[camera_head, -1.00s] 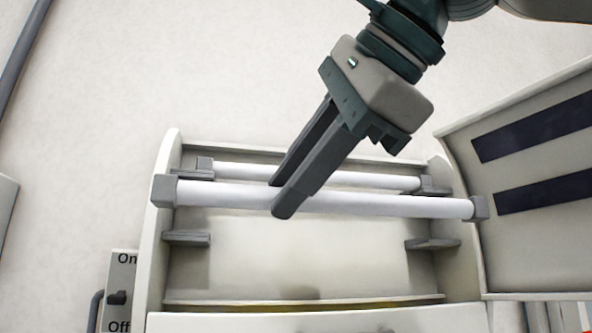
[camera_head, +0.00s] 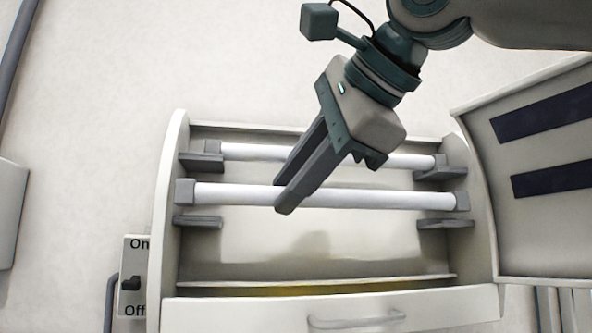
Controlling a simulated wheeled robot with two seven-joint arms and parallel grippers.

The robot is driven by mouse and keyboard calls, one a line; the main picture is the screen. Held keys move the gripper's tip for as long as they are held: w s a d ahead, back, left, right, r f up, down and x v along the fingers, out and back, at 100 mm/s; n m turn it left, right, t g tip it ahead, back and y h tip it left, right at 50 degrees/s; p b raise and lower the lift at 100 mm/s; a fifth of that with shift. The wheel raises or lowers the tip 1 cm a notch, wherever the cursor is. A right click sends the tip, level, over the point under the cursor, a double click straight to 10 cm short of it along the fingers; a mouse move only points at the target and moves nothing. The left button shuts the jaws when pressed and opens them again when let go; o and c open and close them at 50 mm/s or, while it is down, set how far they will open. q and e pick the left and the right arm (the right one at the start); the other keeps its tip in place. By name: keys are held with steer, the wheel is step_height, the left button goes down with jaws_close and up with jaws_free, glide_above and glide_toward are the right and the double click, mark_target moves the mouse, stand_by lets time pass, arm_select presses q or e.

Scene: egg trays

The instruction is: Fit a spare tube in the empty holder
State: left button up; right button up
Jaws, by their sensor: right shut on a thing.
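A white tube with grey end caps (camera_head: 375,199) is held roughly level inside the open housing (camera_head: 170,225). My right gripper (camera_head: 288,200) is shut on this tube, left of its middle. A second white tube (camera_head: 250,152) sits behind it between the rear holders, partly hidden by the gripper. The empty front holder shows as two grey brackets, the left one (camera_head: 198,222) and the right one (camera_head: 446,224). The held tube's ends appear just above these brackets in the picture; I cannot tell whether they touch. My left gripper is not in view.
An On/Off switch (camera_head: 131,283) is at the housing's lower left. A panel with dark strips (camera_head: 540,170) stands open at the right. A drawer-like front with a handle (camera_head: 355,321) is at the bottom. The wall behind is bare.

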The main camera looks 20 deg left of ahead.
steer(key=w+a+p, duration=0.2)
steer(key=w+p, duration=0.2)
steer(key=w, duration=0.3)
steer(key=shift+w, duration=0.15)
stand_by(0.8)
steer(key=shift+a, duration=0.15)
steer(key=shift+d+r, duration=0.1)
steer(key=shift+d, duration=0.1)
stand_by(0.7)
steer(key=shift+a+f+b, duration=0.1)
steer(key=shift+f+b, duration=0.6)
steer(key=shift+b, duration=0.1)
stand_by(0.3)
steer(key=o, duration=0.9)
